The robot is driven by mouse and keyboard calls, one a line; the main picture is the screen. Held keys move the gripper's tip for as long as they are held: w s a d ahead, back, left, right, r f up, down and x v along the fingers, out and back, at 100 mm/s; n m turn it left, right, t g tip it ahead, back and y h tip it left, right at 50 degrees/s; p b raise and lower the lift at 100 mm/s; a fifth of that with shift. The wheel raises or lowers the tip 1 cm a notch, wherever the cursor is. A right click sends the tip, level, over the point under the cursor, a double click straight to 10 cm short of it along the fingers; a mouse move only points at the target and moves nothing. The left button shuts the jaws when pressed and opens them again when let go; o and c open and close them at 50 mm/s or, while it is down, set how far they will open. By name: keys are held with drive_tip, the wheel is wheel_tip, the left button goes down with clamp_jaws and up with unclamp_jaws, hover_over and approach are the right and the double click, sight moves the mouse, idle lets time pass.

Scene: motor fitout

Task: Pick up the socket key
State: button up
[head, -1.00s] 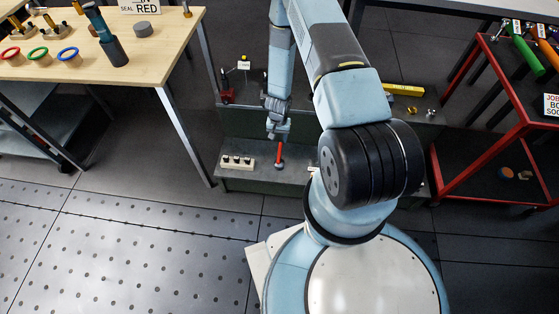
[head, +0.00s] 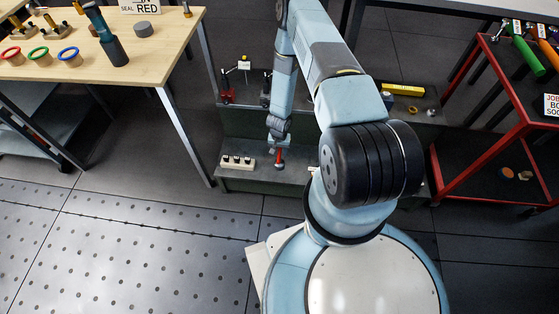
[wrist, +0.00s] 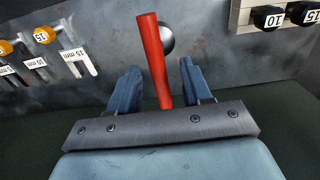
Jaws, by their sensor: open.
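The socket key has a red handle (wrist: 154,60) and a grey rounded end (wrist: 167,38) in the wrist view. In the head view its red handle (head: 279,156) stands on the low grey bench, just below my gripper. My gripper (wrist: 160,72) is open. In the wrist view its two blue-grey fingers lie on either side of the handle's near end, with a visible gap on both sides. I cannot tell how far down the fingers reach. In the head view the fingertips are small and partly merge with the handle.
A pale rack (head: 237,162) with several black sockets stands left of the key; black sockets marked 10 and 15 (wrist: 268,17) show in the wrist view. A wooden table (head: 150,60) stands left, a red-framed cart (head: 437,170) right.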

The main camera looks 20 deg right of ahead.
drive_tip(key=shift+s+f, duration=0.1)
drive_tip(key=shift+f, duration=1.95)
drive_tip(key=shift+c, duration=0.3)
clamp_jaws()
